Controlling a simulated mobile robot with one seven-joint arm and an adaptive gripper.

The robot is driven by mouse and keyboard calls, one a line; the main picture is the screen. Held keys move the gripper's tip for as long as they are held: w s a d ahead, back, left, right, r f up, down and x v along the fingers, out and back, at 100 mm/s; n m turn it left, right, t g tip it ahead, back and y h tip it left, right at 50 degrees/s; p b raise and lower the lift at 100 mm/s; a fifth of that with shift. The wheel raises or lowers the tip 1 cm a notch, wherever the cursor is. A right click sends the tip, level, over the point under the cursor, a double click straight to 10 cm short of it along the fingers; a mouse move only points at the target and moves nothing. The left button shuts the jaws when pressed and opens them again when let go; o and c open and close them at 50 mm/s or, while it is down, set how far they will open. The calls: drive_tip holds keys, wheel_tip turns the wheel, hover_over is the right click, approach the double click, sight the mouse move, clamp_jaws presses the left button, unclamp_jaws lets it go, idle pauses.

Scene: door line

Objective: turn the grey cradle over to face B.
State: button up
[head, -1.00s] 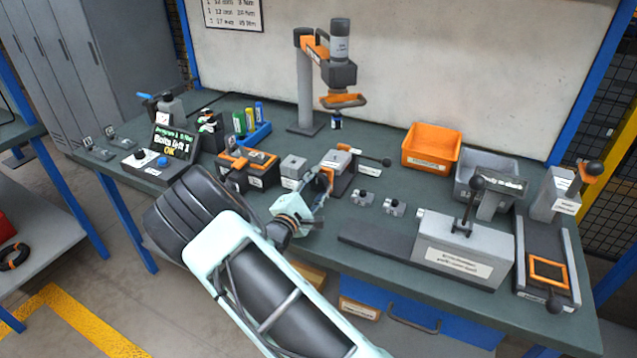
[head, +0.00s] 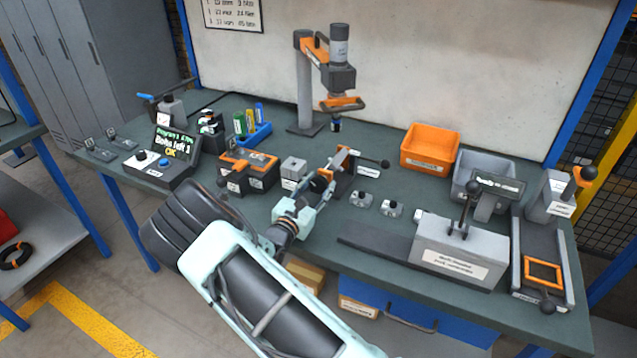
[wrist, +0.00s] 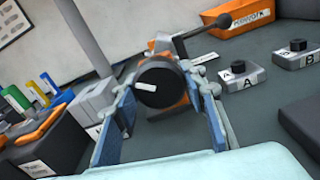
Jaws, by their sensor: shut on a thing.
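The cradle unit (head: 345,162) stands mid-bench, showing an orange part and a dark side, with a black ball lever (head: 385,163) out to its right. My gripper (head: 324,180) is at its near side. In the wrist view a round black knob (wrist: 160,84) with a white mark sits between my blue-padded fingers, and my gripper is shut on it. The white mark is slightly tilted. The knob and fingers hide much of the cradle, so I cannot read which face is up.
Small blocks labelled A (wrist: 243,80) and B (wrist: 297,55) lie right of the cradle. A grey block (head: 293,172) and an orange-topped box (head: 248,170) stand close on the left. A grey fixture (head: 460,250) is at right; a tool on a post (head: 340,75) hangs behind.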

drive_tip(key=n+p, duration=0.2)
drive_tip(key=n, duration=0.4)
drive_tip(key=shift+r+n, duration=0.1)
drive_tip(key=shift+n, duration=0.2)
drive_tip(key=n+p, duration=0.2)
drive_tip(key=n, duration=0.4)
drive_tip(key=shift+d, duration=0.1)
drive_tip(key=n+p, duration=0.1)
drive_tip(key=n, duration=0.5)
drive_tip(key=shift+s+r+n, duration=0.1)
drive_tip(key=shift+n, duration=0.3)
drive_tip(key=n+p, duration=0.1)
drive_tip(key=n, duration=0.4)
drive_tip(key=shift+n, duration=0.4)
drive_tip(key=o, duration=1.2)
drive_tip(key=v, duration=1.2)
